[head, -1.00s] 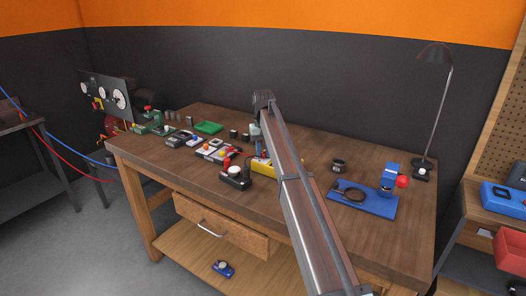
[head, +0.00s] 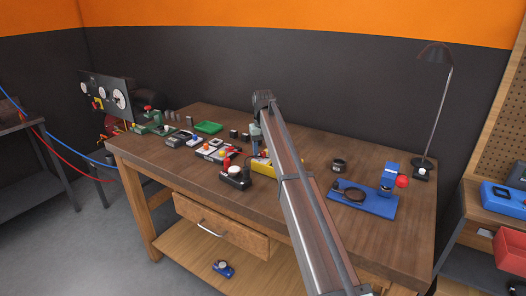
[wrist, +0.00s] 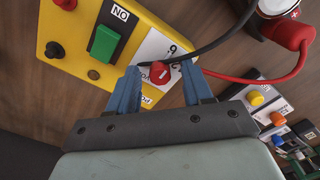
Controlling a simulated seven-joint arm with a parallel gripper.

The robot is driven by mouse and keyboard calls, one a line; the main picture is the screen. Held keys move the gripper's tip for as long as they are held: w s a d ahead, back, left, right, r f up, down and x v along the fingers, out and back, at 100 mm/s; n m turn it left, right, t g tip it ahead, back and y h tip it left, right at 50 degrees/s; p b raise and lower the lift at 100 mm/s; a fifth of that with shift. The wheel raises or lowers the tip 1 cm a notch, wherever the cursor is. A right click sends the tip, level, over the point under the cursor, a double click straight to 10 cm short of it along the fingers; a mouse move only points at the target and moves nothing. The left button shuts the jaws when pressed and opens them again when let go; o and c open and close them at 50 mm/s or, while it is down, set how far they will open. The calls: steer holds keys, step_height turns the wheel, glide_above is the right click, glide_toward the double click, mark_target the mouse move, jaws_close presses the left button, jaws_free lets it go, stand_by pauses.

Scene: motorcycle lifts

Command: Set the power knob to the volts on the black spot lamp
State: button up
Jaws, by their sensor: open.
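The red knob (wrist: 160,73) with a white mark shows in the wrist view on a white scale plate (wrist: 158,46) of a yellow box (wrist: 62,45). My gripper (wrist: 162,69) is open, with one blue finger on each side of the knob; I cannot tell whether they touch it. The fingers hide part of the scale, and its numbers are only partly readable. In the head view the yellow box (head: 262,166) is partly behind my arm.
A green button (wrist: 104,43) sits beside the scale plate. Black and red cables (wrist: 290,74) run close to the right finger. A dark desk lamp (head: 436,52) stands at the bench's right. A blue stand (head: 370,203) lies right of my arm.

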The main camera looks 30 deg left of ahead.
mark_target(263, 152)
step_height(263, 152, up, 14)
stand_by(0.6)
steer(key=shift+f, duration=0.15)
stand_by(0.3)
